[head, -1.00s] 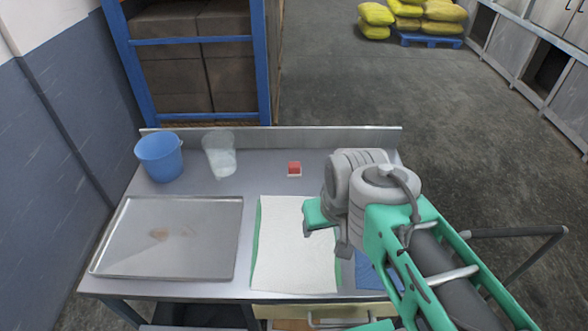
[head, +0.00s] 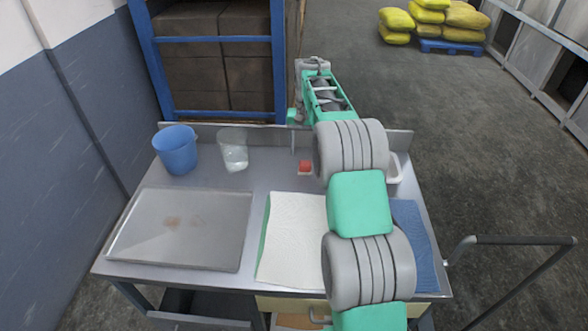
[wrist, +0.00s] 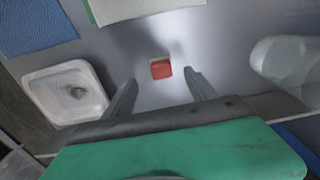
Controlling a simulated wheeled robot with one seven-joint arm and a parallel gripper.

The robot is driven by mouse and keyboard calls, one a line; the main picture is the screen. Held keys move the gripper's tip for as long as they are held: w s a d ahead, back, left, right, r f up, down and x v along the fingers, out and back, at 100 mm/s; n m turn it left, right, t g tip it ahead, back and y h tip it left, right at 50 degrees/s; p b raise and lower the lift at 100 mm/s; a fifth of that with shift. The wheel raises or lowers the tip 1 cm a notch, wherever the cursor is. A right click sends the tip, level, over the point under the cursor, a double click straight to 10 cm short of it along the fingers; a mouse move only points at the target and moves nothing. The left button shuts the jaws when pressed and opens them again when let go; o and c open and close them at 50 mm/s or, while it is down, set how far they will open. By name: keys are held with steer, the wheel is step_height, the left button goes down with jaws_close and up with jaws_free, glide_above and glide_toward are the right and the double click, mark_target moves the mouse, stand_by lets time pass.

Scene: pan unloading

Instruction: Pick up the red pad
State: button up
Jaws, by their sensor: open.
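The red pad (head: 305,166) is a small red block with a pale base, lying toward the back of the metal table, left of my arm in the head view. In the wrist view the red pad (wrist: 160,69) lies on the metal surface, ahead of and roughly between my fingertips. My gripper (wrist: 158,88) is open and empty, with its two fingers spread on either side and apart from the pad. In the head view only part of my gripper end shows, near the table's back edge.
A blue bucket (head: 176,150) and a clear container (head: 233,152) stand at the back left. A metal tray (head: 130,258) lies at the left front, beside a white towel (head: 292,240). A blue cloth (head: 412,235) lies at the right. A white dish (wrist: 42,92) shows left in the wrist view.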

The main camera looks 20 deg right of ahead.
mark_target(305, 163)
step_height(305, 163, down, 8)
steer(key=shift+w+r+p, duration=0.1)
steer(key=shift+w+p, duration=0.05)
steer(key=shift+p, duration=1.1)
jaws_close()
steer(key=shift+r, duration=0.55)
step_height(305, 163, up, 3)
steer(key=shift+p, duration=1.05)
steer(key=s+a+r, duration=0.3)
steer(key=s+r, duration=0.6)
steer(key=s, duration=0.4)
steer(key=shift+s, duration=0.35)
